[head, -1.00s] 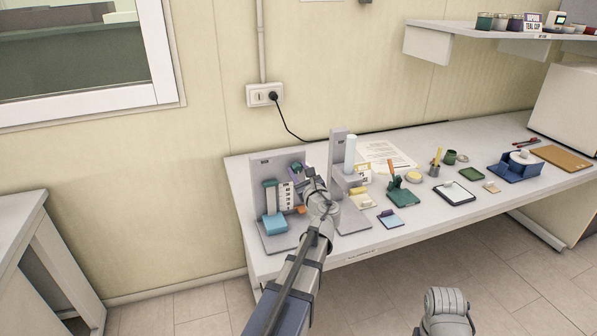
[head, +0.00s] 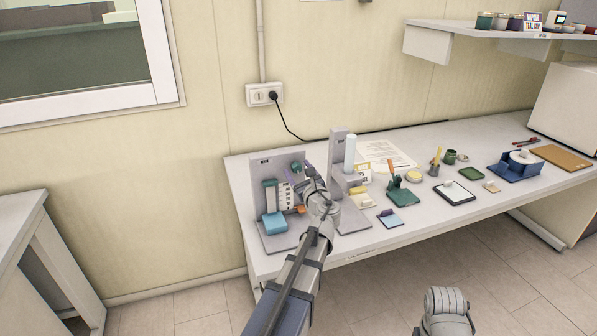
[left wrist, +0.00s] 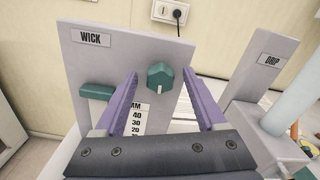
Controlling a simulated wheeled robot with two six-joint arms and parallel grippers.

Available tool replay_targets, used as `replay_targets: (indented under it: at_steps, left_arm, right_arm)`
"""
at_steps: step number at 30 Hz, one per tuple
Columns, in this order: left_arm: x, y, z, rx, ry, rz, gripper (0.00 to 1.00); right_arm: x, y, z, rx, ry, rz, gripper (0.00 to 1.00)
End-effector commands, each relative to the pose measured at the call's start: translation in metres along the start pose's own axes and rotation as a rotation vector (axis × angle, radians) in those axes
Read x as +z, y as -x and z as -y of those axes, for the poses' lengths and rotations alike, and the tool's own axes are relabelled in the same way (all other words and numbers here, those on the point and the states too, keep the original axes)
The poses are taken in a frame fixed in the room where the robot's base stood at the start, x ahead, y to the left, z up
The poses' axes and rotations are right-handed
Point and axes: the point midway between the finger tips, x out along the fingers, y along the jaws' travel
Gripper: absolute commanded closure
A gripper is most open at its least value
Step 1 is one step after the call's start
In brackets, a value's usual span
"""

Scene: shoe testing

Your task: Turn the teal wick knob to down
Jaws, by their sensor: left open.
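The teal wick knob (left wrist: 160,76) is on the upright grey panel (left wrist: 98,62) labelled WICK. Its short white mark sits at the lower edge and points roughly down. In the head view the knob (head: 296,167) shows just left of my left gripper (head: 308,171). My left gripper (left wrist: 160,80) is open, with one purple finger on each side of the knob in the picture. Gaps show between the knob and both fingers, and nothing is held.
A teal bar (left wrist: 97,91) and a white MM scale (left wrist: 133,118) are on the same panel. A light-blue block (head: 274,223) stands at its base. The DRIP stand (head: 336,165) is close on the right. Several small items lie farther right along the table.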

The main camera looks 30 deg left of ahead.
Motion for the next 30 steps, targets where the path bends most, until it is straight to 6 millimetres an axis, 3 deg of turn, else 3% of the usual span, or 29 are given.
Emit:
replay_targets:
  at_steps: [15,30]
  left_arm:
    - [0.0,0.071,-0.001,-0.002,0.0,-0.001,0.27]
    - [0.0,0.077,0.0,0.0,0.0,0.0,0.27]
  right_arm:
    - [0.0,0.0,0.0,0.0,0.0,0.0,0.5]
    - [0.0,0.0,0.0,0.0,0.0,0.0,0.5]
